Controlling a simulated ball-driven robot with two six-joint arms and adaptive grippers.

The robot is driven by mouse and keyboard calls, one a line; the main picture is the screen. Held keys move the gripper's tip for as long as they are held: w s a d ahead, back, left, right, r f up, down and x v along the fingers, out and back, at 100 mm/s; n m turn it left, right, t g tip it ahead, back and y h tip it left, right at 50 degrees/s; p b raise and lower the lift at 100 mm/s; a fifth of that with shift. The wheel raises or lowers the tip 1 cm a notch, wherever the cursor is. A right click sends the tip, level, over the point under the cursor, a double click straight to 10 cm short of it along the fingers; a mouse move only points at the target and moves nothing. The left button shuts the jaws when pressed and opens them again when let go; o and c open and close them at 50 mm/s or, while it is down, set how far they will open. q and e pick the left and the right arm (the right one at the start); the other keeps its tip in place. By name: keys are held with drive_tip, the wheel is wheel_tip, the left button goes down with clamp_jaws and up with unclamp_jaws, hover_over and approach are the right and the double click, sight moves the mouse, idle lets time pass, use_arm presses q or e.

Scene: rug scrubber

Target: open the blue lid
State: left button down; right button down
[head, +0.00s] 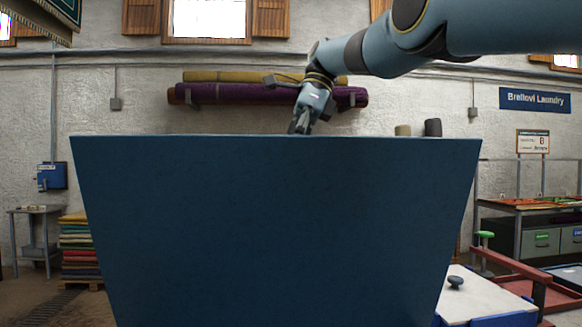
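The blue lid (270,230) stands raised as a broad panel that fills the middle of the head view. Its top edge runs nearly level across the picture. My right arm comes in from the upper right, and my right gripper (299,128) points down at the middle of that top edge. The fingertips are at or just behind the edge; I cannot tell whether they touch or grip it. My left gripper is not in view. The lid hides whatever is directly behind and below it.
A white-topped surface with a dark knob (455,282) lies at the lower right, beside a red frame (510,262). A workbench (530,210) stands farther right. Stacked rugs (80,250) and a small table (36,212) stand at left. Rolled rugs (220,94) hang on the back wall.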

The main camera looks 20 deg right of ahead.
drive_tip(key=shift+w+r, duration=0.15)
drive_tip(key=shift+r, duration=0.15)
drive_tip(key=c, duration=1.6)
unclamp_jaws()
drive_tip(key=shift+r, duration=0.1)
drive_tip(key=o, duration=0.3)
drive_tip(key=shift+s, duration=0.25)
drive_tip(key=shift+w, duration=0.1)
